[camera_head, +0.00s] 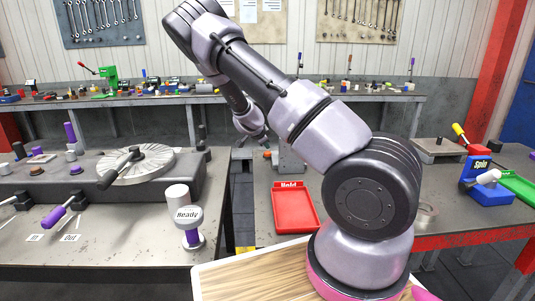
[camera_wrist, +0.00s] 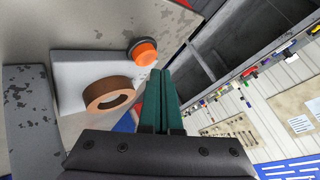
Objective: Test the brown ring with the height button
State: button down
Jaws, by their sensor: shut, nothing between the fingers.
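In the wrist view the brown ring (camera_wrist: 109,94) lies on a pale grey plate (camera_wrist: 70,72). An orange button (camera_wrist: 145,54) with a black collar is set beside the ring at the plate's edge. My gripper (camera_wrist: 160,76) has its green fingers together and empty. Its tips appear close to the button; I cannot tell whether they touch it. The ring is outside the fingers. In the head view my gripper (camera_head: 262,138) is small and far off, near a grey block (camera_head: 290,158). A small orange spot (camera_head: 267,154) there looks like the button. The ring is not clear there.
A red "Hold" tray (camera_head: 293,207) lies on the right bench. A "Ready" sign post (camera_head: 188,215) and a round dial plate (camera_head: 135,165) stand on the left bench. A blue and red "Spin" device (camera_head: 483,180) is at right. A gap separates the benches.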

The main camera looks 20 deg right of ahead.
aim_at(266, 153)
jog(key=shift+f, duration=0.15)
dwell(0.4)
jog(key=shift+f, duration=0.25)
jog(key=shift+f, duration=0.55)
dwell(0.6)
jog(key=shift+r, duration=0.95)
jog(key=shift+r, duration=0.15)
jog(key=shift+r, duration=2.35)
jog(key=shift+r, duration=0.1)
